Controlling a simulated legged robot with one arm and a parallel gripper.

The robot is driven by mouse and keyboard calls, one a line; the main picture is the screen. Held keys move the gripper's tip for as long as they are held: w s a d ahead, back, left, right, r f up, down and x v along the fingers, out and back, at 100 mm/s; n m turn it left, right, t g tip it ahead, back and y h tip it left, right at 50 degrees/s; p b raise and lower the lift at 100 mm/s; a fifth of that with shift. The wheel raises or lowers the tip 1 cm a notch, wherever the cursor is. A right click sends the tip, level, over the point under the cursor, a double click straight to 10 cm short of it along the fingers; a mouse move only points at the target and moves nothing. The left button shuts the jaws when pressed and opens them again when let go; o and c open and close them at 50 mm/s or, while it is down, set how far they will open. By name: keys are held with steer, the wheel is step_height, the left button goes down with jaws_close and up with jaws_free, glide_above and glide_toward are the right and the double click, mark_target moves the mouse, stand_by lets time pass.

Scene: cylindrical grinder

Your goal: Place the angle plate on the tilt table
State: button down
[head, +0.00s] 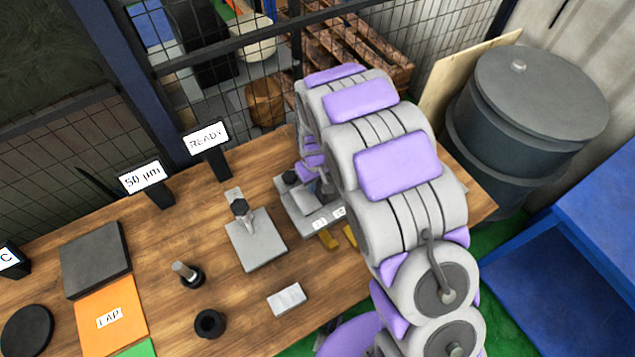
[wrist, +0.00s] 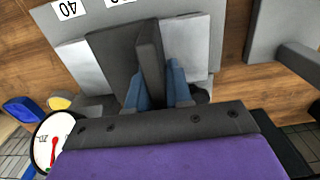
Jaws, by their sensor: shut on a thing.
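In the wrist view, my gripper (wrist: 158,72) has its blue fingers closed on the upright wall of the dark grey angle plate (wrist: 150,45). The angle plate's flat leg (wrist: 107,65) extends to the left of the wall. It is over the light grey tilt table (wrist: 205,50), which has number labels at its far edge. I cannot tell whether the plate touches the table. In the head view, the labelled grey table (head: 322,222) is partly hidden behind my arm, and the gripper's fingers and the angle plate cannot be made out.
A grey plate with an upright post (head: 257,247) stands left of the tilt table. Brass pieces (head: 328,239) and a silver block (head: 287,299) lie in front. A READY sign (head: 206,138) stands behind. A round dial (wrist: 50,145) shows at lower left in the wrist view.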

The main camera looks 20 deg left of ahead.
steer(key=c, duration=1)
jaws_free()
steer(key=shift+c, duration=0.2)
steer(key=shift+r, duration=0.1)
